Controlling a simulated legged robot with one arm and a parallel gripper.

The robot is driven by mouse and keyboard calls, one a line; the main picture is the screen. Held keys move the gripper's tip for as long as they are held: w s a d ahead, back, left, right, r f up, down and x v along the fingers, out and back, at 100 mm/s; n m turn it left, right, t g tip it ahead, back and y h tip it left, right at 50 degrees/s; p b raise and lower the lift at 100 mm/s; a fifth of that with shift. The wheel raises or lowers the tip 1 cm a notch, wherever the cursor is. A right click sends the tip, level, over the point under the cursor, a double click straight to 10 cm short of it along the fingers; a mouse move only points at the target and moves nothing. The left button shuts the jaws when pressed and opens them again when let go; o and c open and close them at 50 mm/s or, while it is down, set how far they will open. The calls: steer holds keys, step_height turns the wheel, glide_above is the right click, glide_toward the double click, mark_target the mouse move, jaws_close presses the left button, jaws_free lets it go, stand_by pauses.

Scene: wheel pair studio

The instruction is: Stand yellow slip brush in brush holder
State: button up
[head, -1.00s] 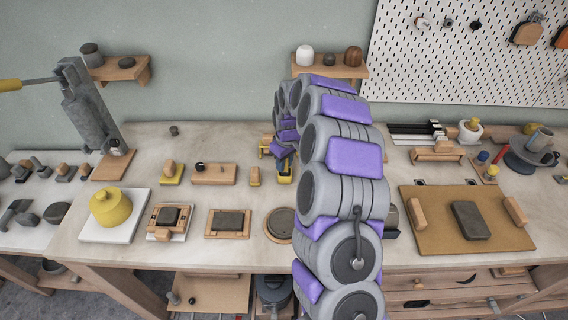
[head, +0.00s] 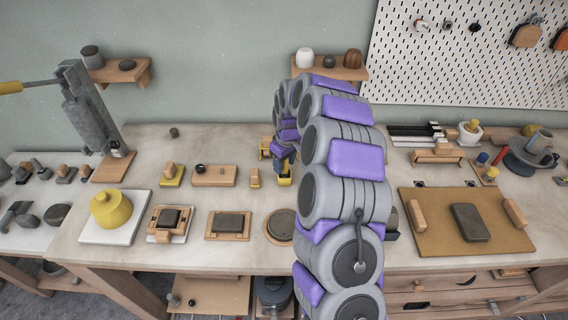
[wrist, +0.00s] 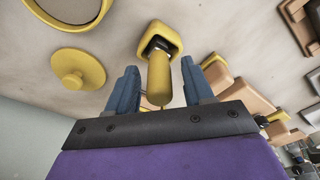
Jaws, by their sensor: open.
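A yellow handle (wrist: 159,82), apparently the yellow slip brush, rises from a yellow square base (wrist: 165,30) with a dark part between them. In the wrist view it lies between the two blue fingers of my open gripper (wrist: 160,76), with gaps on both sides. In the head view my gripper (head: 283,153) is just above the yellow base (head: 284,181), partly hidden by my arm. A small wooden stand (head: 486,177) at the right, with upright red and blue pieces, looks like the brush holder.
A wooden block (head: 255,177) is close left of the gripper. A yellow knobbed disc (wrist: 78,70) and yellow ring (wrist: 97,12) lie beside it in the wrist view. A brown board (head: 430,235) and wooden rack (head: 437,156) stand to the right.

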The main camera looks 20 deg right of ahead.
step_height(320, 180, up, 11)
steer(key=s+p, duration=0.1)
steer(key=p, duration=0.1)
steer(key=s+a+r, duration=0.6)
steer(key=s+a, duration=0.1)
steer(key=s, duration=0.3)
steer(key=s+a+m+g, duration=0.1)
steer(key=s+a+m, duration=0.1)
steer(key=s, duration=1.4)
steer(key=s+a+m+g, duration=0.2)
steer(key=s+a, duration=0.1)
steer(key=s, duration=1.4)
steer(key=shift+a+r, duration=0.15)
steer(key=shift+a, duration=0.05)
steer(key=shift+d+m, duration=0.15)
steer(key=shift+m, duration=0.15)
